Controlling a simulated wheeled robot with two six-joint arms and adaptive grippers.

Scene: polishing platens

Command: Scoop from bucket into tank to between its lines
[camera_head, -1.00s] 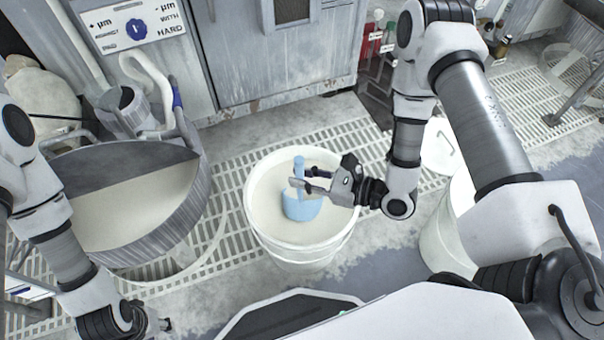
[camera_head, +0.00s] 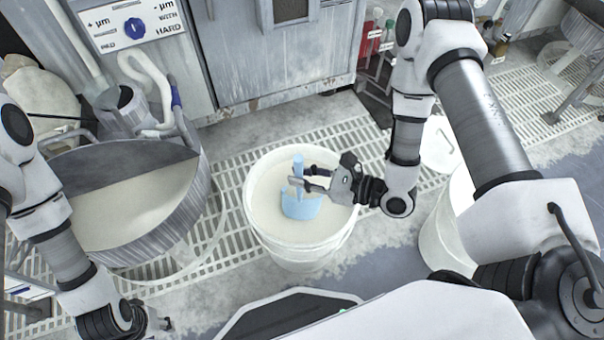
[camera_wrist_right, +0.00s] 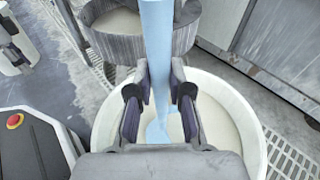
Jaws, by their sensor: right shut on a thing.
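A white bucket (camera_head: 300,253) of pale slurry stands on the floor in the middle of the head view. My right gripper (camera_head: 306,180) is over it, shut on the upright handle of a light blue scoop (camera_head: 300,206). The scoop's lower part is down in the slurry, partly covered. In the right wrist view the blue handle (camera_wrist_right: 157,50) stands between the fingers (camera_wrist_right: 158,95). The grey ribbed tank (camera_head: 185,225) is at the left and holds pale slurry; no level lines can be made out. My left gripper (camera_head: 163,324) is low at the bottom left, its fingers too small to judge.
A grey cabinet (camera_head: 255,60) stands behind the bucket, with a dial sign (camera_head: 135,28) at its left. A hose (camera_head: 150,85) runs above the tank's rim. Another white bucket (camera_head: 440,240) stands right, partly behind my right arm. Grating and floor lie between tank and bucket.

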